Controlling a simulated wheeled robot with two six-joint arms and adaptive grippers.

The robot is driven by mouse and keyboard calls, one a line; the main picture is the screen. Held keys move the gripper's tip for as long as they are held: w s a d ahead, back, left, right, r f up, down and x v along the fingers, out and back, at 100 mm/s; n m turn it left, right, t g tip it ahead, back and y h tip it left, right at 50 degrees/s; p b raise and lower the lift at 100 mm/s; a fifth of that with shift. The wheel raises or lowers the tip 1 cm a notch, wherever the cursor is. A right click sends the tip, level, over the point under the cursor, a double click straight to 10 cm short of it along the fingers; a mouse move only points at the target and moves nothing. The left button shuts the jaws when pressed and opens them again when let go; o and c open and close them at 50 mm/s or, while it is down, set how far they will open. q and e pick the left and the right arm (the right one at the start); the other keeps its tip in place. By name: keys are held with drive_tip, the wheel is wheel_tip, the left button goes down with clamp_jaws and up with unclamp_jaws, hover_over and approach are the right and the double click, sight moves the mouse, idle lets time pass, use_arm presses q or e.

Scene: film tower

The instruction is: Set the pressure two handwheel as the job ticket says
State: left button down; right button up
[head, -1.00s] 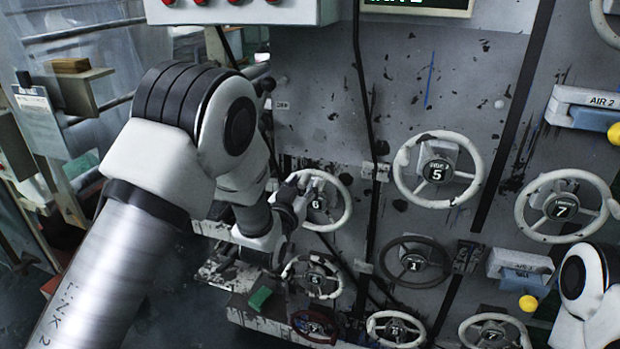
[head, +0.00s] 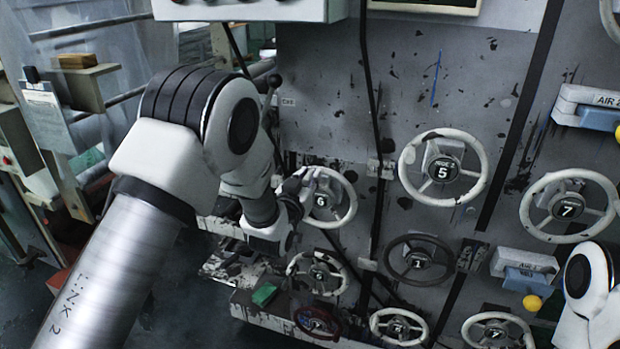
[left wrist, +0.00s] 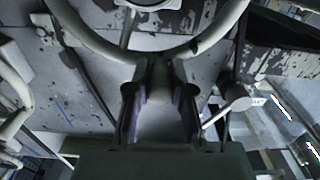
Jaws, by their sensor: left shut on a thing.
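A white handwheel numbered 6 (head: 352,207) is on the grey panel, right of my left gripper (head: 300,186). My left gripper is at the upper left of this wheel's rim and shut on it. In the left wrist view, a pale rim (left wrist: 205,38) curves across the top, and a short stub from it lies between the fingers (left wrist: 158,110). The fingertips are partly hidden in the head view. Small labels on the wheels are too blurred to tell which is pressure two. My right gripper is out of view.
Other handwheels surround it: white 5 (head: 409,185), dark 1 (head: 388,262), white 7 (head: 527,222) and several below. A white sheet (head: 42,108) hangs at the left, unreadable. A black cable runs down the panel close to wheel 6. A green block (head: 265,294) lies below.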

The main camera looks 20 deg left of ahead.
use_arm(q)
drive_tip(key=a+f+n+b, duration=0.4)
drive_tip(key=a+n+b, duration=0.1)
drive_tip(key=n, duration=0.4)
drive_tip(key=shift+a+f+b, duration=0.15)
drive_tip(key=shift+a+b, duration=0.2)
drive_tip(key=shift+w, duration=0.1)
idle(0.3)
drive_tip(key=c, duration=1)
unclamp_jaws()
drive_tip(key=shift+c, duration=0.2)
drive_tip(key=s, duration=1.2)
drive_tip(key=shift+a, duration=0.2)
